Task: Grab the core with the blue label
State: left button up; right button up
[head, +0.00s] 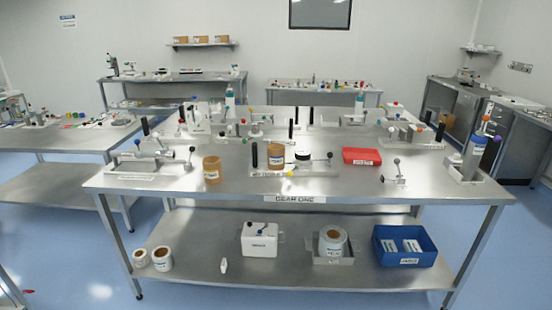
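A brown cardboard core (211,165) stands upright on the left half of the front steel table (330,190). A small pale label shows low on its front, and I cannot tell its colour for sure. A second brown core (276,150) stands further right, among the parts of a black-and-metal fixture, and its label is too small to read. Neither of my grippers is in view, and nothing is seen holding either core.
A red bin (361,156) and a clamp fixture (150,162) are on the tabletop. The lower shelf (200,255) holds white rolls (162,258), a white box (259,240) and a blue bin (431,250). Blue floor is free in front. Another table (50,140) stands left.

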aim_at(277, 157)
jog(key=i+l+u, duration=0.1)
jog(key=i+l, duration=1.15)
